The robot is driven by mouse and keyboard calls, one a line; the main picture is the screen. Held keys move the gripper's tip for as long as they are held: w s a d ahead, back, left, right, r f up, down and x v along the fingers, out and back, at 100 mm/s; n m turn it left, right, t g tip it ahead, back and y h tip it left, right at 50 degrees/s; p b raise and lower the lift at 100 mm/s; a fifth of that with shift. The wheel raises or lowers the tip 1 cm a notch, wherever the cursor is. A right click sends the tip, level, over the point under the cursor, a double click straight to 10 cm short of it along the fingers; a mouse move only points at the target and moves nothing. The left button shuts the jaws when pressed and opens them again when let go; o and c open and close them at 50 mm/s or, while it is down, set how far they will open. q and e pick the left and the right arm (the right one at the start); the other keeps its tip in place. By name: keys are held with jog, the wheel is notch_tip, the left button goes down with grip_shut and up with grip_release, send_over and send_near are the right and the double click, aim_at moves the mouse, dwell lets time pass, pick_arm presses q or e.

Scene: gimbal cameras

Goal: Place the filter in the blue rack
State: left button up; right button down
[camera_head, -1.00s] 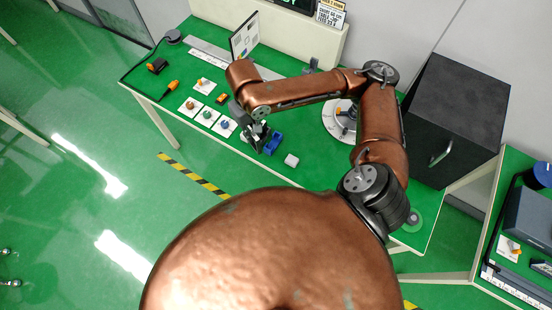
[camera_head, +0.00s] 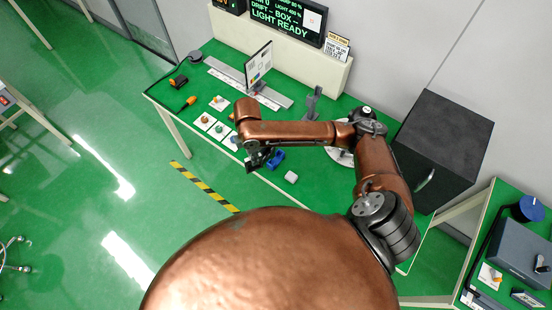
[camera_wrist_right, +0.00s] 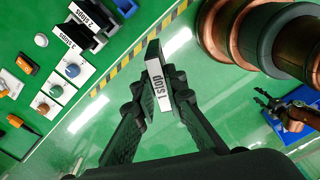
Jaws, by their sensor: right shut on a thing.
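My right gripper (camera_wrist_right: 165,95) is shut on a thin dark filter with a white label reading "1 stop" (camera_wrist_right: 158,84). In the head view, this gripper (camera_head: 258,159) is near the front edge of the green table, just left of the blue rack (camera_head: 276,159). In the right wrist view, a small part of the blue rack (camera_wrist_right: 123,6) shows at the top edge, and floor lies behind the held filter. Two dark filters, labelled "2 stops" (camera_wrist_right: 88,14) and "3 stops" (camera_wrist_right: 75,35), are at the upper left.
A white block (camera_head: 291,176) sits right of the rack. Cards with small knobs (camera_head: 217,128) lie to its left. An upright panel (camera_head: 258,66) stands on a rail behind, and a large black box (camera_head: 455,145) is at the right. Open floor lies before the table.

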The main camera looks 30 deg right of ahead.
jog(key=n, duration=0.1)
jog(key=n+p, duration=0.1)
jog(key=n, duration=0.2)
jog(key=shift+w+a+f+p, duration=0.1)
jog(key=shift+a+f+p, duration=0.05)
jog(key=shift+f+p, duration=0.2)
jog(key=shift+n, duration=0.5)
jog(key=shift+w+d+f, duration=0.1)
jog(key=shift+d+f, duration=0.1)
jog(key=shift+d, duration=0.05)
jog(key=shift+w+d+f+p, duration=0.45)
jog(key=shift+w+d+f, duration=0.35)
jog(key=shift+d+f, duration=1.35)
jog(key=shift+w+d+f+p, duration=0.45)
jog(key=shift+w+d+f, duration=0.3)
jog(key=shift+d+f, duration=1.4)
jog(key=shift+w+d+f+p, duration=0.45)
jog(key=shift+w+d+f, duration=0.35)
jog(key=shift+d+f, duration=1.3)
jog(key=shift+f, duration=0.15)
jog(key=c, duration=2.4)
grip_release()
jog(key=o, duration=0.4)
